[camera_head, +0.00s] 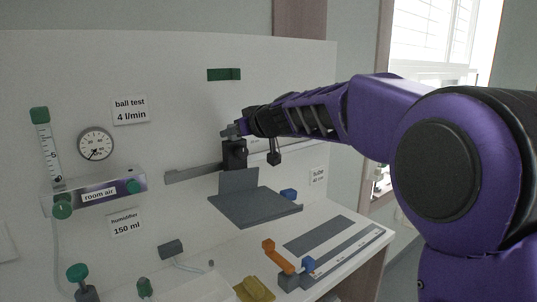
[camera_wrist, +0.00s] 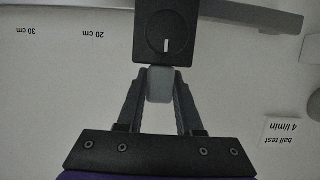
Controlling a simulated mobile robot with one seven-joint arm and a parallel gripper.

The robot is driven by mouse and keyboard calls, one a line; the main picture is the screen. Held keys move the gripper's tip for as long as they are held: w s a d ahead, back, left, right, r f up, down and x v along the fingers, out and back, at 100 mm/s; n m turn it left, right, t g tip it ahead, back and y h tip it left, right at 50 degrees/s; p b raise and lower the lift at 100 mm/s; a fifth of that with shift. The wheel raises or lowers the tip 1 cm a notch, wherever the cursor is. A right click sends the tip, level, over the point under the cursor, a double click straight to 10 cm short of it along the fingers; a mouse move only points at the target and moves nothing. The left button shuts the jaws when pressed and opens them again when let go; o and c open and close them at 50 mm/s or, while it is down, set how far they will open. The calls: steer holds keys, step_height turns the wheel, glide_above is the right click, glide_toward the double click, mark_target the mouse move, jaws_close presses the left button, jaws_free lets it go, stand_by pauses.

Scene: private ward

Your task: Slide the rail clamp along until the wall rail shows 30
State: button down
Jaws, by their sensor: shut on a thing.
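The rail clamp is a black block (camera_head: 234,153) on the grey wall rail (camera_head: 193,173), right of the rail's left end in the head view. In the wrist view the clamp (camera_wrist: 150,47) has a round dial with a white line. The rail (camera_wrist: 235,14) runs along the top there. My gripper (camera_wrist: 160,88) is shut on the clamp's pale grey tab (camera_wrist: 160,80). Upside-down marks "20 cm" (camera_wrist: 92,34) and "30 cm" (camera_wrist: 24,31) lie left of the clamp, 30 farther. In the head view my gripper (camera_head: 231,131) is at the clamp's top, and my arm hides the rail's right part.
A grey shelf (camera_head: 255,208) stands below the clamp. A room air unit (camera_head: 98,194) and a gauge (camera_head: 96,144) are on the left. An orange lever (camera_head: 277,256) and blue knob (camera_head: 308,264) sit at the bench front. The panel beside the rail's left end looks clear.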

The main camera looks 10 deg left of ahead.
steer(key=w+d+b, duration=0.1)
steer(key=w+d, duration=0.5)
steer(key=w, duration=0.1)
steer(key=shift+w+d, duration=0.3)
stand_by(0.6)
steer(key=shift+r, duration=0.1)
steer(key=w+d+p, duration=0.3)
steer(key=w+d, duration=0.3)
steer(key=w, duration=0.1)
steer(key=shift+w+d, duration=0.2)
steer(key=shift+w, duration=0.05)
steer(key=c, duration=0.9)
jaws_free()
steer(key=shift+o, duration=0.9)
